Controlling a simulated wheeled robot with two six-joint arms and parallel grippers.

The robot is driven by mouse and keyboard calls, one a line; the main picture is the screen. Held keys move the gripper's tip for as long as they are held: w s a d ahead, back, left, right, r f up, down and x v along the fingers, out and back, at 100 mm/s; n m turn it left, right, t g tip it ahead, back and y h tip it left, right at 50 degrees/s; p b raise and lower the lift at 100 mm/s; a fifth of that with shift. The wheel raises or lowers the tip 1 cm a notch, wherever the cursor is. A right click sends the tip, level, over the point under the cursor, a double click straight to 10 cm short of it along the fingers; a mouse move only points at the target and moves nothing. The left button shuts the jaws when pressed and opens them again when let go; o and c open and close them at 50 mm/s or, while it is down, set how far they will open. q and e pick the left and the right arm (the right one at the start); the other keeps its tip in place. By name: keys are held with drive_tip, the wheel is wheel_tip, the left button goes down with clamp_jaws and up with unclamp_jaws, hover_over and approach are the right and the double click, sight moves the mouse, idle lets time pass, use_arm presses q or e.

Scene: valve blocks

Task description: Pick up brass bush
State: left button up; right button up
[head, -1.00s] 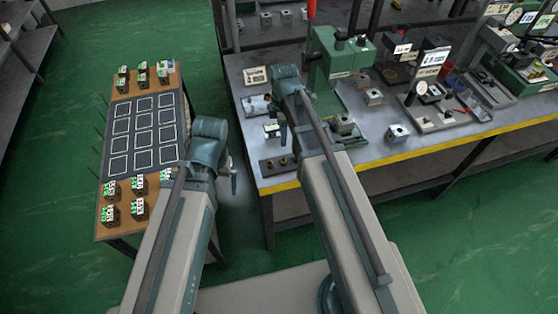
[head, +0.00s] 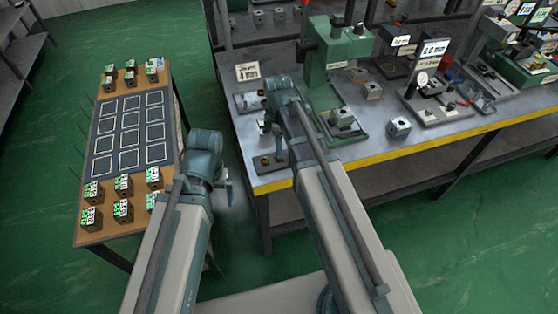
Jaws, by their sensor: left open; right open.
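A small dark plate (head: 262,169) lies at the front left corner of the grey workbench. A small brass-coloured piece, possibly a brass bush (head: 264,160), stands on it; it is too small to tell for certain. My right gripper (head: 278,146) hangs over the back of this plate, open, pointing down and partly hidden by its own arm. I cannot tell whether it touches anything. My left gripper (head: 230,193) is open and empty over the gap between the two tables.
A green press (head: 328,65) stands on the workbench (head: 350,155), with metal blocks (head: 399,127) beside it. A wooden table (head: 112,229) at left carries a dark marked mat (head: 112,152) and several labelled blocks (head: 123,211). Green floor is free in front of the bench.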

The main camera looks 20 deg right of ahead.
drive_tip(key=shift+s+d+f+b, duration=0.15)
drive_tip(key=shift+f+b, duration=2.45)
drive_tip(key=shift+f, duration=0.05)
drive_tip(key=shift+r, duration=0.1)
clamp_jaws()
